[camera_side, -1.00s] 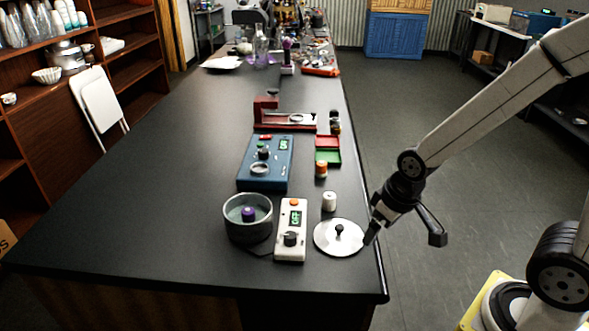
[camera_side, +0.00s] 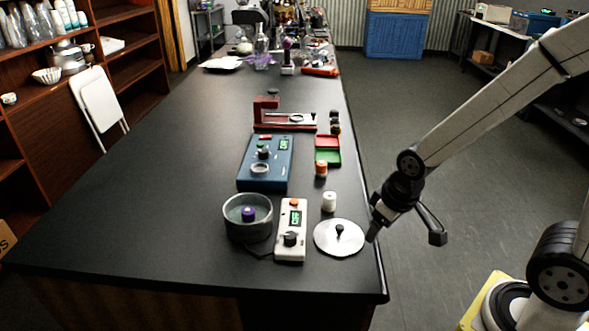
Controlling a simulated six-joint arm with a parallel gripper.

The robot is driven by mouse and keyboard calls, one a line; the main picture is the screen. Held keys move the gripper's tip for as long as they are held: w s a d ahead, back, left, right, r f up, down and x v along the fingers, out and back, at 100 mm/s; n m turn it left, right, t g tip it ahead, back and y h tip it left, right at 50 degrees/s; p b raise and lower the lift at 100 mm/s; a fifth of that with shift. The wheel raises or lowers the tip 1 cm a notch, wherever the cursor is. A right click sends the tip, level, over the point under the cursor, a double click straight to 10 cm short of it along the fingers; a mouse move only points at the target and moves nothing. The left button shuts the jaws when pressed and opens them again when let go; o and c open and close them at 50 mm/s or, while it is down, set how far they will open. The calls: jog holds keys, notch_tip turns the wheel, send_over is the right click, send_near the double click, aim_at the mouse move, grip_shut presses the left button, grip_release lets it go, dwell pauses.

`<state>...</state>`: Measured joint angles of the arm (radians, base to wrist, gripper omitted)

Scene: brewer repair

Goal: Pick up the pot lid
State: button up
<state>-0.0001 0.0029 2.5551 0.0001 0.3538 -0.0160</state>
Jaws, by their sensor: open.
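The pot lid (camera_side: 325,244) is a flat, pale round disc with a black knob (camera_side: 339,230) at its middle. It lies on the black table near the right edge. The grey round pot (camera_side: 247,228) stands open to the left, with a purple-topped piece inside. My gripper (camera_side: 405,236) is open and empty, just right of the lid, at the table's right edge. One finger is close to the lid's right rim; whether it touches cannot be told. The other finger hangs out over the floor.
A white control box (camera_side: 291,248) stands between pot and lid. A white cylinder (camera_side: 329,202) stands just behind the lid. Further back are a blue device (camera_side: 265,176), red and green trays (camera_side: 328,157) and a red stand (camera_side: 268,116). The table's left side is clear.

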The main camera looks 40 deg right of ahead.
jog(key=w+n, duration=0.3)
jog(key=n, duration=0.1)
jog(key=n+g, duration=0.3)
jog(key=n, duration=1.1)
send_over(340, 226)
jog(key=shift+a+r, duration=0.1)
jog(key=shift+a, duration=0.05)
jog(key=shift+f, duration=3.9)
grip_shut()
